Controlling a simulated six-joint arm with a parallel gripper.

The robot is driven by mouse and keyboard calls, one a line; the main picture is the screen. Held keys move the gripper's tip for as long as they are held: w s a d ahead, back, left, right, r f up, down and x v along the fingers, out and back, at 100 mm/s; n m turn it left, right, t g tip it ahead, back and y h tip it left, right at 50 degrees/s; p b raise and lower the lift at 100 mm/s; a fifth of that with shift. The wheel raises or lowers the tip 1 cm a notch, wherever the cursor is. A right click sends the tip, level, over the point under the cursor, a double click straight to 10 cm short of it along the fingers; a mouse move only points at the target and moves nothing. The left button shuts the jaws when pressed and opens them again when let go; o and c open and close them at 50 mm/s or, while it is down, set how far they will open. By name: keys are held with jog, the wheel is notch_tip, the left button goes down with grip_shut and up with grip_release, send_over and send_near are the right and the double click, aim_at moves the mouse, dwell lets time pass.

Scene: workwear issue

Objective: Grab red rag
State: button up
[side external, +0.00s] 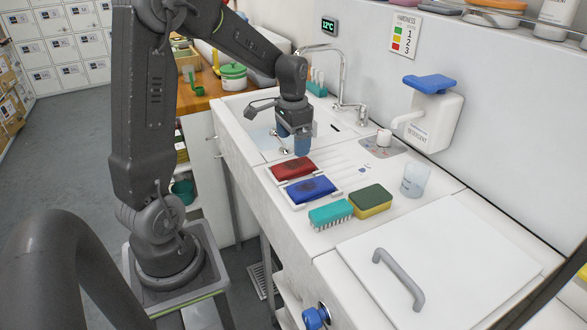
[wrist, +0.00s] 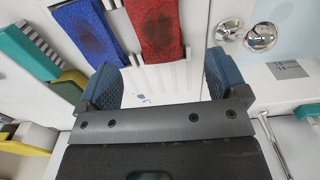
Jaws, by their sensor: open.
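The red rag (side external: 293,168) lies folded flat on the white ribbed drainboard beside the sink, with a dark stain on top. In the wrist view the red rag (wrist: 156,28) is at the top, just beyond my fingers. My gripper (side external: 302,146) is above the sink side of the drainboard, a little behind the red rag and apart from it. Its blue fingers (wrist: 164,85) stand wide apart with nothing between them. A blue rag (side external: 311,189) with a dark stain lies right beside the red one, toward the front.
A teal brush (side external: 330,214) and a green-yellow sponge (side external: 371,201) lie in front of the blue rag. A clear cup (side external: 415,180) stands to the right. The sink (side external: 258,133) with its faucet (side external: 340,75) is behind my gripper. A white lid (side external: 440,262) covers the front counter.

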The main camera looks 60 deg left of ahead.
aim_at(294, 165)
notch_tip(294, 165, down, 7)
jog(key=shift+d+f, duration=0.15)
jog(key=shift+f, duration=0.05)
dwell(0.3)
jog(key=c, duration=1)
jog(key=shift+r, duration=0.1)
